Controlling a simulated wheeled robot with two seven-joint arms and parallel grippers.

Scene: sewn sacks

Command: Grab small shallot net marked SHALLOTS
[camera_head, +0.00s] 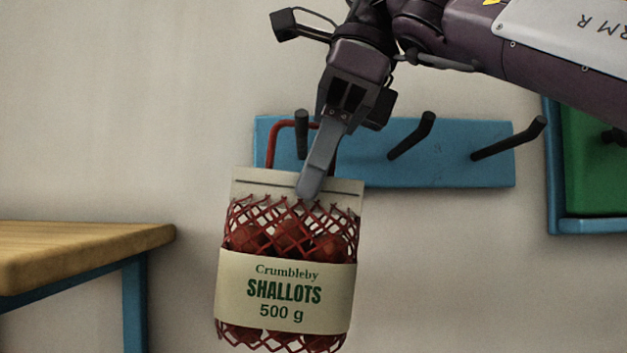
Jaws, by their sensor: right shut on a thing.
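The shallot net (285,290) is a red mesh bag of brown-red shallots with a cream band reading "Crumbleby SHALLOTS 500 g" and a cream header strip along its top. It hangs slightly tilted in the lower middle of the head view. My right gripper (311,188) comes down from above and is shut on the header strip. One grey finger shows in front of the strip; the other is hidden behind it. A red handle loop (272,140) rises behind the net near the leftmost peg; I cannot tell whether it touches the peg. My left gripper is not in view.
A blue wall rail (470,170) with several dark pegs (412,136) is behind the net. A wooden table (90,245) with blue legs stands at the left. A blue-framed green board (595,170) is at the right. The wall between table and net is clear.

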